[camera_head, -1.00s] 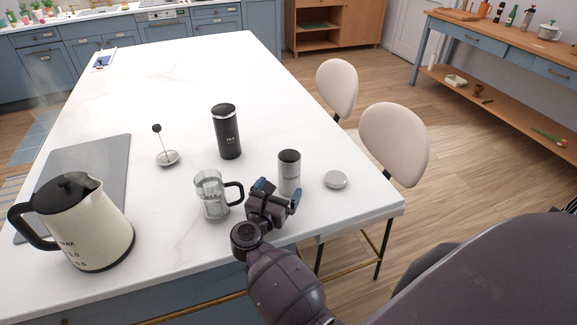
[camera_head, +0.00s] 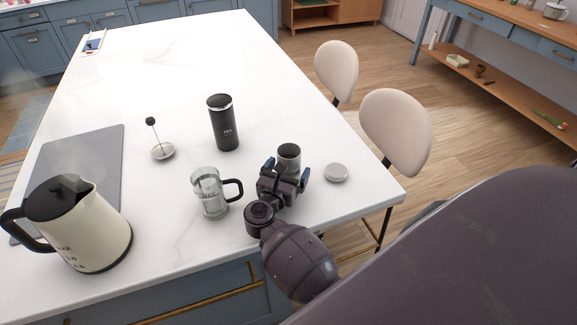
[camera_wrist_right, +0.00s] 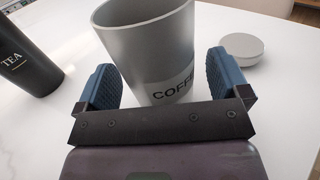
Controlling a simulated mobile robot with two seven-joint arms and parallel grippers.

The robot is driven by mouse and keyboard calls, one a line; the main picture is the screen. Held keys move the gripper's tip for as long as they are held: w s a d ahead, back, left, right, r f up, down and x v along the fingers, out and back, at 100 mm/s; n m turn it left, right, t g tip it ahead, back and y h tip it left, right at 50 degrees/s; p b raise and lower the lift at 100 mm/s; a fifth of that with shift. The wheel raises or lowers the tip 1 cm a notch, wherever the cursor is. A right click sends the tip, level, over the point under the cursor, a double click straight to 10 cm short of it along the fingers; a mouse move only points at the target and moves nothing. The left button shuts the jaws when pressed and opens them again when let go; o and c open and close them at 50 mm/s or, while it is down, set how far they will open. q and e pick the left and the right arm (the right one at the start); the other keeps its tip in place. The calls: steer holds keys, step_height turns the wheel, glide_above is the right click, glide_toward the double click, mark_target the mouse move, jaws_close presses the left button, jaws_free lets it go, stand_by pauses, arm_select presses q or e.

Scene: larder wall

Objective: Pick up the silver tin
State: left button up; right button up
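The silver tin (camera_head: 289,152) stands upright and without a lid on the white worktop, partly hidden behind my right gripper in the head view. In the right wrist view the tin (camera_wrist_right: 155,50) shows large, with a "COFFEE" label partly cut off by the gripper. My right gripper (camera_head: 287,171) is open, with one blue finger on each side of the tin. In the wrist view the fingers (camera_wrist_right: 164,82) show small gaps to the tin's sides. My left gripper is not in view.
A round silver lid (camera_head: 336,172) lies right of the tin. A glass mug (camera_head: 209,196) stands close on the left, with a black tea tin (camera_head: 223,122) behind. A cream kettle (camera_head: 85,230) and a plunger (camera_head: 162,152) are further left. The worktop's right edge is near.

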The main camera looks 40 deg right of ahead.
steer(key=c, duration=1)
steer(key=shift+c, duration=0.2)
